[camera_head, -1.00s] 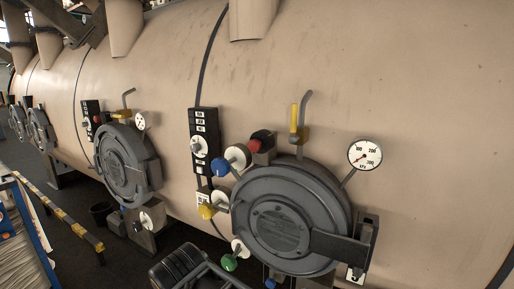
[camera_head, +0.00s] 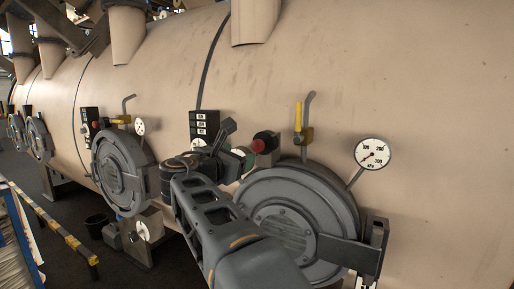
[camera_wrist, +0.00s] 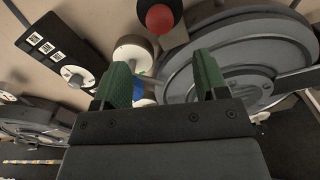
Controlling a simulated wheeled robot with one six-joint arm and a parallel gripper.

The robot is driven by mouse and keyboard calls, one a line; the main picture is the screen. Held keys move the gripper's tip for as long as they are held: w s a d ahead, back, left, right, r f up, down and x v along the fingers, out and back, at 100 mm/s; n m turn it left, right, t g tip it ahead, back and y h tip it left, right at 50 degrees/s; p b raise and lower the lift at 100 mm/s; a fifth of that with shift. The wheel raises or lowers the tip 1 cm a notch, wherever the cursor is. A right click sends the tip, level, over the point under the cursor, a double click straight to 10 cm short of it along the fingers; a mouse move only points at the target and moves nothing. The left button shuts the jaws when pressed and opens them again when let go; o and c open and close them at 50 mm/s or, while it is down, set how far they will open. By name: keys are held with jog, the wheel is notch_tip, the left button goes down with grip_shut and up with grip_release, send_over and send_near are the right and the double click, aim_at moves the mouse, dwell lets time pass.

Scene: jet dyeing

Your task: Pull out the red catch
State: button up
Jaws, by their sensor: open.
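The red catch (camera_head: 257,146) is a round red knob on a dark block, above the upper left rim of the large grey round door (camera_head: 290,225). In the wrist view the red catch (camera_wrist: 159,18) is at the top, beyond my gripper's fingertips and roughly in line with the gap between them. My gripper (camera_wrist: 165,75) has green finger pads that stand apart with nothing gripped between them. In the head view my gripper (camera_head: 236,145) is just left of the red catch, partly hidden by my arm. I cannot tell the exact distance between them.
A black switch panel (camera_head: 204,127) is to the left. A yellow-handled valve (camera_head: 299,118) and a pressure gauge (camera_head: 373,154) are on the tank right of the catch.

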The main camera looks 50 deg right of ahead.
aim_at(255, 148)
jog(key=p+x, duration=0.2)
jog(key=x, duration=0.9)
